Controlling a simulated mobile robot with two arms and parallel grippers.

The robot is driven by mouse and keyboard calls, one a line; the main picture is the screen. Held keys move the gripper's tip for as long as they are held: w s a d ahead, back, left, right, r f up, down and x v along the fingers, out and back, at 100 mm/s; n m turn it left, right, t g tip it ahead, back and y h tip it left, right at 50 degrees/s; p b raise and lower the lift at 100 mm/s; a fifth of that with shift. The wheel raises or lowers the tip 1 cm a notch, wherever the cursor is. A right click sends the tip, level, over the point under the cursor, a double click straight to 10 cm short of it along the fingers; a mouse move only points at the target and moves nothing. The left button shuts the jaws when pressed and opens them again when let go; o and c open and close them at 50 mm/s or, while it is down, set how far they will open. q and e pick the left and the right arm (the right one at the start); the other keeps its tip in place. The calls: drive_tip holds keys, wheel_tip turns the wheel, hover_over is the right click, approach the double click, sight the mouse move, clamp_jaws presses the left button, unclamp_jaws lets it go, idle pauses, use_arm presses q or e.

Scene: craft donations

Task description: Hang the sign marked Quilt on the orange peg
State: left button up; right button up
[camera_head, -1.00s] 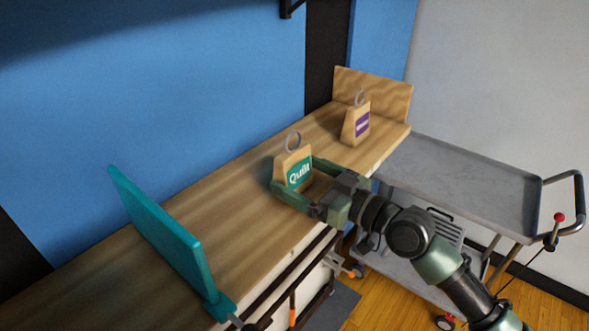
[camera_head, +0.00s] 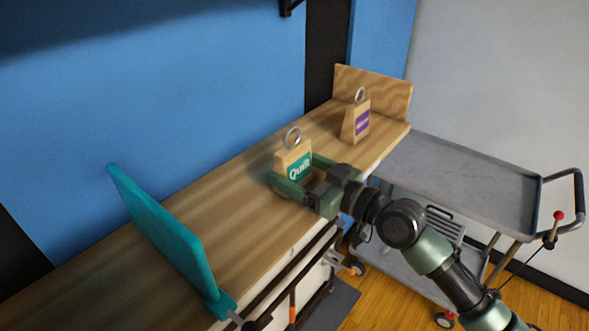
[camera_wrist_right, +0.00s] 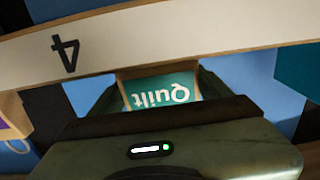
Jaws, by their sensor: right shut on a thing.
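The Quilt sign (camera_head: 294,156) is a light wooden block with a teal label reading Quilt and a metal ring on top. It is upright. My right gripper (camera_head: 297,185) is shut on it low down, with one green finger on each side. In the right wrist view the label shows upside down between the fingers (camera_wrist_right: 160,92). The lower part of the sign is hidden by the gripper. I cannot make out an orange peg for certain; a small orange piece (camera_head: 292,311) shows below the bench's front edge. My left gripper is not in view.
A second wooden sign (camera_head: 351,133) with a purple label and ring stands farther along the bench (camera_head: 190,210), before a wooden end board (camera_head: 385,92). A teal upright panel (camera_head: 165,235) stands nearer. A grey cart (camera_head: 470,180) is at the right. Bench between panel and Quilt sign is clear.

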drive_tip(key=shift+r+p, duration=0.7)
drive_tip(key=shift+r, duration=0.55)
drive_tip(key=b+v, duration=0.2)
drive_tip(key=v, duration=0.6)
drive_tip(key=shift+f+b, duration=0.2)
drive_tip(key=shift+b, duration=0.1)
drive_tip(key=b+v, duration=0.5)
drive_tip(key=v, duration=0.3)
drive_tip(key=shift+r, duration=0.2)
drive_tip(key=shift+f, duration=0.1)
